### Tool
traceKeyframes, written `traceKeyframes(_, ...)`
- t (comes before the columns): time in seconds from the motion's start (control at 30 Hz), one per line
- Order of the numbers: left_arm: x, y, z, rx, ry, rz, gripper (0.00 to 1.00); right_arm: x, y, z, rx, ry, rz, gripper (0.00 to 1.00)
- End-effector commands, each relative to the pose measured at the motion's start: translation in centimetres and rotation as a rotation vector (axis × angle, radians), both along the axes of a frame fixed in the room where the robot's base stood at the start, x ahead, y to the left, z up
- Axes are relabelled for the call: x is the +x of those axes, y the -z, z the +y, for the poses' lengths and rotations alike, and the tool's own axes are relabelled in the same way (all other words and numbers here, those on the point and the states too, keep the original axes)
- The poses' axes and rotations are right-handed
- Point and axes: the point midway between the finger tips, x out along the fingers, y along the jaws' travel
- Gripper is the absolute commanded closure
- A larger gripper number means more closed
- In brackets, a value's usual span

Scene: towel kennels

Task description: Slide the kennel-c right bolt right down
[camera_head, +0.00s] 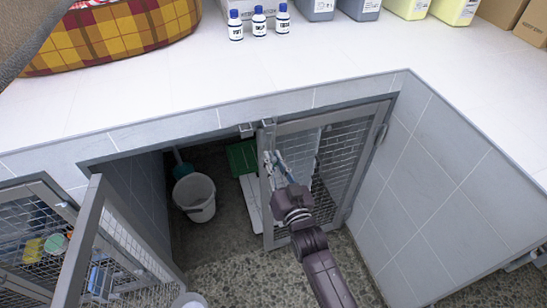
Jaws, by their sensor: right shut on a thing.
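A mesh kennel door (341,150) with a grey metal frame stands under the white counter, right of centre. At its left upright is the bolt (267,128), whose upper end shows near the counter's edge beside a small bracket. My right gripper (270,162) reaches in from below and is shut at this upright, just below the bolt's top. Its fingers hide the held part, which appears to be the bolt's handle. No kennel label can be read. My left gripper is not in view.
A second mesh door (103,235) stands open at lower left. A white bucket (195,196) and a green item (243,157) are inside the dark opening. Small bottles (258,22) and a plaid bed (110,35) are on the counter (200,85).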

Motion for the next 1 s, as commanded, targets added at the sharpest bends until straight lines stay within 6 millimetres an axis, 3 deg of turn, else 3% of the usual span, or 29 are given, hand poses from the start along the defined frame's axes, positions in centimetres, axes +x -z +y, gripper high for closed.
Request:
traceKeyframes(0.27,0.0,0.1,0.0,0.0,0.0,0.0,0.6,-0.1,0.7,0.0,-0.004,0.0,0.012,1.0)
traceKeyframes(0.3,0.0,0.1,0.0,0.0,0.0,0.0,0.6,-0.1,0.7,0.0,-0.004,-0.001,0.012,0.83)
traceKeyframes(0.43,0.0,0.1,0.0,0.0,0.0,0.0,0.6,-0.1,0.6,0.0,-0.003,0.0,0.01,0.69)
traceKeyframes(0.77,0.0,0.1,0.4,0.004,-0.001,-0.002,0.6,-0.2,0.4,-0.1,-0.002,0.0,0.006,0.68)
traceKeyframes(1.0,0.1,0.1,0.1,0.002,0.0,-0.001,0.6,-3.2,0.5,-1.1,-0.003,0.0,0.008,0.68)
